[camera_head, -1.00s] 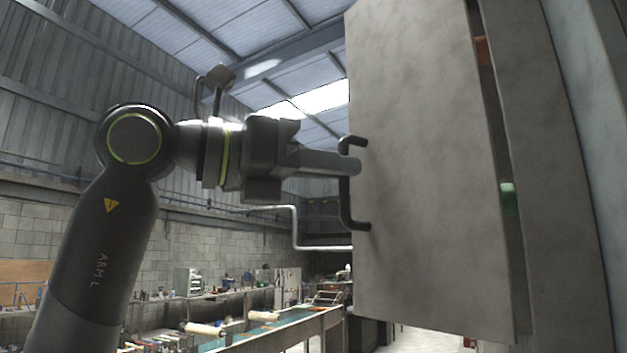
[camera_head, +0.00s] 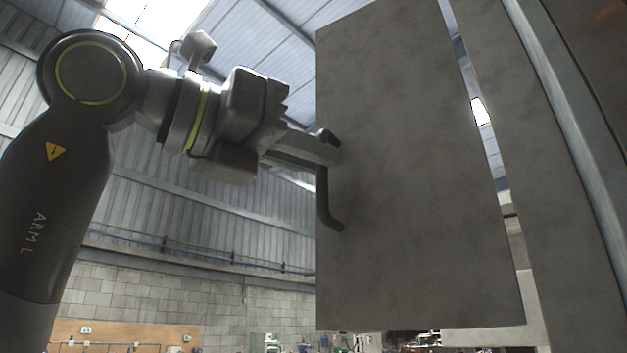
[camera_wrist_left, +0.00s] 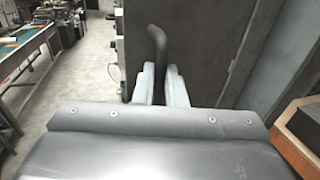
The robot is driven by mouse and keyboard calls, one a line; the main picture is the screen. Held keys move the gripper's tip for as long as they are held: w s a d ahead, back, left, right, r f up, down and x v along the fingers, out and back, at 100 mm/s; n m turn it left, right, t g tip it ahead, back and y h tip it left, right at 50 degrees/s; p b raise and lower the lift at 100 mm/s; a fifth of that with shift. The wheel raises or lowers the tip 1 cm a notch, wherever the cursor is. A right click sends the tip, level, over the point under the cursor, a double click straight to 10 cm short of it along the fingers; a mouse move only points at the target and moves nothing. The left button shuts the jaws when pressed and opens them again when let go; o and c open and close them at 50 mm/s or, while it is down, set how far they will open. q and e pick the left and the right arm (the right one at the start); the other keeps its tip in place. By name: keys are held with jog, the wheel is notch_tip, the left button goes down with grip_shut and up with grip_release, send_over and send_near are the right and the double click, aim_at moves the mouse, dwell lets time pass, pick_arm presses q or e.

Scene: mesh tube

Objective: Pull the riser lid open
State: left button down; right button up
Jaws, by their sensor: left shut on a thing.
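The riser lid (camera_head: 415,180) is a large flat grey panel at the centre right of the head view. A dark bracket-shaped handle (camera_head: 323,202) is fixed near its left edge. My left gripper (camera_head: 325,148) reaches in from the left, with its fingers shut on the upper part of the handle. In the left wrist view, the pale fingers (camera_wrist_left: 162,86) sit on both sides of the dark handle bar (camera_wrist_left: 158,42), with the lid (camera_wrist_left: 200,45) behind. A gap runs along the lid's right edge in the head view. My right gripper is out of view.
A grey frame strip (camera_head: 505,130) and a curved light edge (camera_head: 570,130) stand right of the lid. A workbench (camera_wrist_left: 30,60) lies at the far left in the wrist view, with bare floor (camera_wrist_left: 85,70) between.

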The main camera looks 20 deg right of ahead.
pick_arm(q)
jog(key=shift+s+a, duration=0.2)
jog(key=shift+s, duration=0.3)
jog(key=c, duration=1.7)
grip_release()
jog(key=shift+o, duration=1)
jog(key=shift+s+d, duration=0.2)
jog(key=shift+d, duration=0.05)
jog(key=shift+w+a, duration=0.2)
